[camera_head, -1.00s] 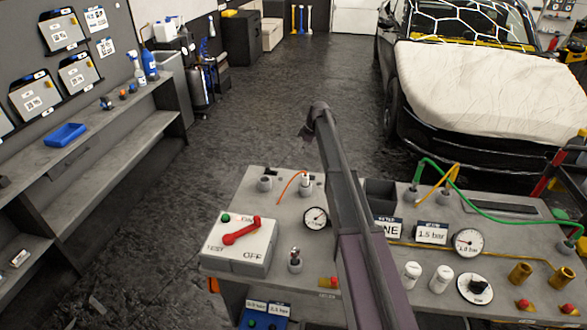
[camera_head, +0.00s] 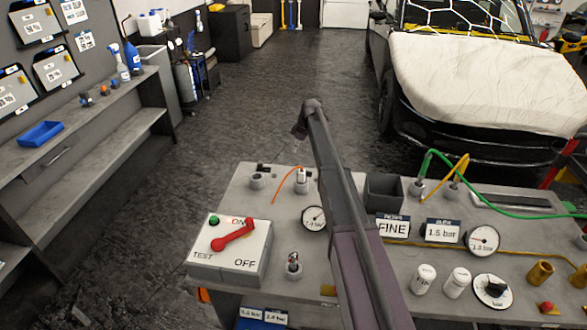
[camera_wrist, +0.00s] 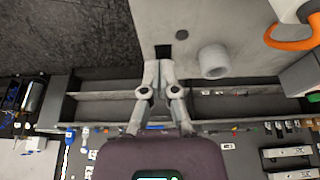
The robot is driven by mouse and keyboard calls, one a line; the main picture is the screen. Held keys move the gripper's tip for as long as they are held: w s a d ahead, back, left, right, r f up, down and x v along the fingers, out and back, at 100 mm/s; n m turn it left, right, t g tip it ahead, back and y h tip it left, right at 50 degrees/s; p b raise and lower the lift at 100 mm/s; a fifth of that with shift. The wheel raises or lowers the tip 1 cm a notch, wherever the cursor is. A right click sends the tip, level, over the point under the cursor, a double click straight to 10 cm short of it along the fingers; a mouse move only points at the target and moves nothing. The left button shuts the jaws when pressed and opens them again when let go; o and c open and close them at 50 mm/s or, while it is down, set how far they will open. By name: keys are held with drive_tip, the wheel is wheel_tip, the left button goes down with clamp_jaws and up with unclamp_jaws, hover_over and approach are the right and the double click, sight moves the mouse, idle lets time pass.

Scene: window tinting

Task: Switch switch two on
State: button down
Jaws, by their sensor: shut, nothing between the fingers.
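No label in view clearly names switch two. On the grey bench, a white box (camera_head: 205,233) carries a red lever (camera_head: 232,236) between the marks ON, TEST and OFF, with a green button (camera_head: 214,220). Small upright switch-like parts stand in round collars: one at the front (camera_head: 293,265), one at the back (camera_head: 301,180). My gripper (camera_wrist: 158,63) is shut and empty in the wrist view. Its tips appear near a dark square (camera_wrist: 164,50) on a pale surface, left of a white round collar (camera_wrist: 213,61); contact cannot be told.
Gauges (camera_head: 482,240), white knobs (camera_head: 457,282), a black dial (camera_head: 494,290) and green hose (camera_head: 500,209) occupy the bench's right side. An orange curved part (camera_wrist: 291,40) is at the wrist view's upper right.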

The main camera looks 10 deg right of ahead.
sight(284, 172)
drive_tip(key=shift+s+a+r, duration=0.1)
idle(0.3)
drive_tip(key=b+x, duration=0.9)
drive_tip(key=x, duration=0.1)
drive_tip(key=shift+b, duration=0.3)
drive_tip(key=shift+s+d, duration=0.3)
drive_tip(key=shift+d, duration=0.6)
drive_tip(key=shift+s+d, duration=0.25)
drive_tip(key=shift+d, duration=0.7)
drive_tip(key=shift+s+d, duration=0.3)
drive_tip(key=shift+d, duration=0.55)
drive_tip(key=shift+s+d, duration=0.3)
drive_tip(key=shift+d, duration=0.6)
